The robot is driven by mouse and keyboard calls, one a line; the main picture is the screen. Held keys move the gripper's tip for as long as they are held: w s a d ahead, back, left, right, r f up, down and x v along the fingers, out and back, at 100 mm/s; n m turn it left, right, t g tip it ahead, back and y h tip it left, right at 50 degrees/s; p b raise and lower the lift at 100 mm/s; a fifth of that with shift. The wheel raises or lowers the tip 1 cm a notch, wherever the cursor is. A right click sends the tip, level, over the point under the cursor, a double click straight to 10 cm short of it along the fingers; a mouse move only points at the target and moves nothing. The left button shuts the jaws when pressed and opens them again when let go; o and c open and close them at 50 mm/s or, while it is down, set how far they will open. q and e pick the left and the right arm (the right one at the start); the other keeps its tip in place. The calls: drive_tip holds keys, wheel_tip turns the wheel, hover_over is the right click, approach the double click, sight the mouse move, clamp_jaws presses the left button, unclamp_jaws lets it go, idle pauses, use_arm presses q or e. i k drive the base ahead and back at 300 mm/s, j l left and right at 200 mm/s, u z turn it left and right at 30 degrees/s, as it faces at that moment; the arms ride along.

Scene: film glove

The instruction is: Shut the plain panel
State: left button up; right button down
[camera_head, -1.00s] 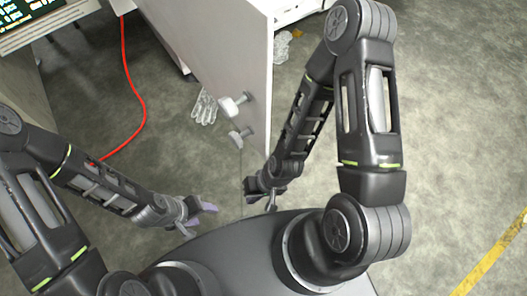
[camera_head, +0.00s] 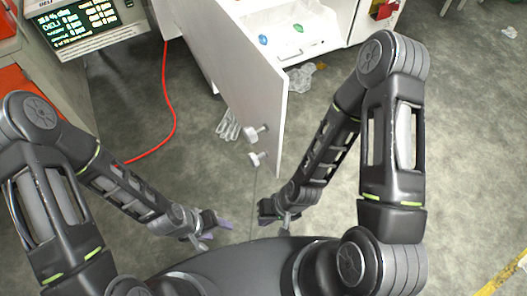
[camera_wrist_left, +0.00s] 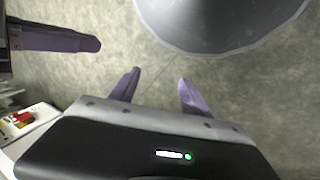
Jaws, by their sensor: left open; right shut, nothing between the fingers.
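The plain white panel (camera_head: 238,75) stands swung open from a white cabinet (camera_head: 333,22) in the head view. Two pale round knobs (camera_head: 257,133) stick out near its lower end. My left gripper (camera_head: 222,222) is open and empty, below and left of the panel, apart from it. In the left wrist view its two purple fingers (camera_wrist_left: 162,92) are spread over bare floor. My right gripper (camera_head: 268,215) is shut and empty, below the panel's near end and apart from it; its fingertips are small in the head view. The panel's hinge is not clear.
A blue ball (camera_head: 263,40) and a green ball (camera_head: 298,27) show inside the cabinet. A clear plastic glove (camera_head: 228,125) lies on the floor by the panel. A red cable (camera_head: 172,100) runs along the floor at left. A console with a screen (camera_head: 85,22) stands at upper left.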

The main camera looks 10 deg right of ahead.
sight(255, 88)
drive_tip(key=j+z, duration=0.2)
drive_tip(key=z, duration=0.35)
drive_tip(key=j+z, duration=0.15)
drive_tip(key=j, duration=0.35)
drive_tip(key=k+j+z, duration=0.2)
drive_tip(key=j, duration=0.25)
drive_tip(key=j+z, duration=0.15)
drive_tip(key=j, duration=0.35)
drive_tip(key=k+j+z, duration=0.2)
drive_tip(key=j, duration=0.25)
drive_tip(key=k+j, duration=0.1)
drive_tip(key=j, duration=0.25)
drive_tip(key=k+j, duration=0.1)
drive_tip(key=j, duration=0.2)
drive_tip(key=k+j, duration=0.1)
drive_tip(key=j, duration=0.25)
drive_tip(key=k+j, duration=0.1)
drive_tip(key=j, duration=0.25)
